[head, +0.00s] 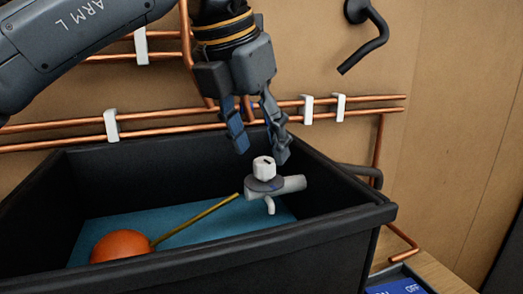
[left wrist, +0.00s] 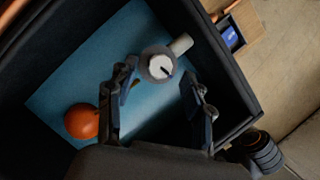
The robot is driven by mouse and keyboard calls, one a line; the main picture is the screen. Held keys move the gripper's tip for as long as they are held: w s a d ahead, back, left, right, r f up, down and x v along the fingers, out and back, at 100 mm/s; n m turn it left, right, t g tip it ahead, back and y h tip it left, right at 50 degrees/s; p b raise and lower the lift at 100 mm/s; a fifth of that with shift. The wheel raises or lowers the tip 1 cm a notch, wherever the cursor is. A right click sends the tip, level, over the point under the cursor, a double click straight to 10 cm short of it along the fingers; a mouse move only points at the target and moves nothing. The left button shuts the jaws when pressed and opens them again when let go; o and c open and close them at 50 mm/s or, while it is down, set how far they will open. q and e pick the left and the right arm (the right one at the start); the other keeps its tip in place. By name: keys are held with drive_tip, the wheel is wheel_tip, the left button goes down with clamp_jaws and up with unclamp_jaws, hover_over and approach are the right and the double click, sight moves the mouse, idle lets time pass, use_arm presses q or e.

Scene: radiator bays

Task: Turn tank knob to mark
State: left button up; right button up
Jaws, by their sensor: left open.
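The white tank knob (head: 264,167) sits upright on a grey valve body (head: 290,184) inside the black tank (head: 340,222). In the left wrist view the knob (left wrist: 160,67) has a short dark line on its top, pointing to the lower right. A brass rod (head: 195,220) runs from near the valve to an orange float ball (head: 120,245). My left gripper (head: 261,154) points down just above the knob. Its fingers are open and apart, one to each side of the knob in the left wrist view (left wrist: 158,75); no contact is visible. My right gripper is not in view.
Copper pipes (head: 220,116) with white clips (head: 111,125) run along the brown wall behind the tank. A black bent handle (head: 366,40) is on the wall at upper right. A blue ON/OFF label (head: 400,287) shows at lower right. The tank walls surround the valve.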

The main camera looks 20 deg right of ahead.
use_arm(q)
drive_tip(key=v, duration=0.9)
drive_tip(key=shift+s+r, duration=0.15)
drive_tip(key=shift+r, duration=0.15)
